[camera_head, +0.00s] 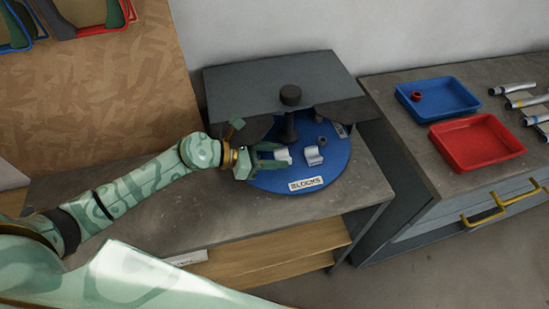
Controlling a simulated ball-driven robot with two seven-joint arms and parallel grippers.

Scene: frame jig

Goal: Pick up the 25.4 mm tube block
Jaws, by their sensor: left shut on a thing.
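My left gripper (274,158) reaches in from the left over the blue round turntable (335,175) labelled "BLOCKS". Its fingers are shut on a pale block (284,154), most likely a tube block; the fingers hide part of it. I cannot tell whether it is lifted off the turntable. A second pale block with a curved hollow (314,156) sits just right of the gripper, apart from it. No size marking is readable on either block. My right gripper is not in view.
A grey cover (280,85) overhangs the back of the turntable, with a dark post and knob (290,95) at its centre. A small dark ring-like piece (322,141) lies behind the second block. A blue tray (438,97) and red tray (476,142) stand on the right bench.

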